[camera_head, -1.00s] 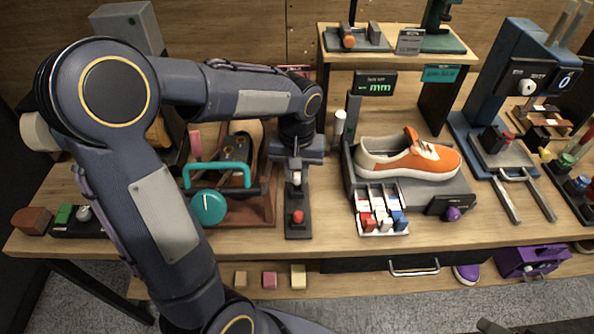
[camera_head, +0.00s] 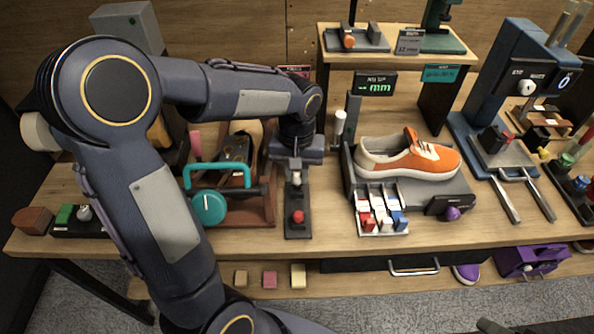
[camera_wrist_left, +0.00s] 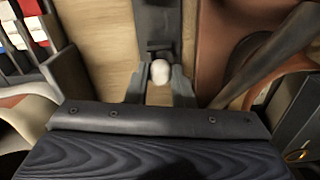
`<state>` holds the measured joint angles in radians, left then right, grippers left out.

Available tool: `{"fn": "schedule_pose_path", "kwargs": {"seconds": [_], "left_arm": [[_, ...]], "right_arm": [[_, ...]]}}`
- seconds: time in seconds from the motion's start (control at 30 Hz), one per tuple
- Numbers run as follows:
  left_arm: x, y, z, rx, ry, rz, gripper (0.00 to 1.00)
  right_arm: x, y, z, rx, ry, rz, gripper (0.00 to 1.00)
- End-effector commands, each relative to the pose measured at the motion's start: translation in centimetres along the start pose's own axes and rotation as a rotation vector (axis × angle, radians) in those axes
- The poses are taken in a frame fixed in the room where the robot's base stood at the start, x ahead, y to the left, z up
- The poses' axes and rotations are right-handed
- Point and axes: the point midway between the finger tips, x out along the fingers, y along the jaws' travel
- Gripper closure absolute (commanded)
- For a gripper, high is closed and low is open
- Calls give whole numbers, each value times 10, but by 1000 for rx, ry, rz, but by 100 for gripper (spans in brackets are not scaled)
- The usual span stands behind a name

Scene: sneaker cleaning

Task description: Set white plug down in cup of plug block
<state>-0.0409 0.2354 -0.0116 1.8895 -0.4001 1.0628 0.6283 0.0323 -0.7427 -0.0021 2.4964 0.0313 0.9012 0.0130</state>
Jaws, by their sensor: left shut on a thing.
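My left gripper (camera_head: 297,173) points down over the far end of the dark plug block (camera_head: 298,233). It is shut on the white plug (camera_head: 297,179), whose pale rounded top shows between the fingers. In the left wrist view the white plug (camera_wrist_left: 160,72) sits between the two grey fingertips, against the dark block (camera_wrist_left: 158,20). A red plug (camera_head: 298,216) stands at the near end of the block. The cup under the white plug is hidden, so I cannot tell whether the plug is seated.
A wooden tray with a teal-handled tool (camera_head: 208,207) stands close on the left. To the right are an upright white-topped peg (camera_head: 339,122), an orange sneaker (camera_head: 408,158) and a rack of coloured pieces (camera_head: 381,218). The table front beside the block is bare.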

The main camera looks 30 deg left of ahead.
Motion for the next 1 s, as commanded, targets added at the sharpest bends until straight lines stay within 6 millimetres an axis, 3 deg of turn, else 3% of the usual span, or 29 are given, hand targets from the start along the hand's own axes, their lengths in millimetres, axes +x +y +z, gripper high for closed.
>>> {"fn": "schedule_pose_path", "kwargs": {"seconds": [1.0], "left_arm": [[18,0,0,0,-1,0,99]], "right_arm": [[11,5,6,0,0,0,30]]}}
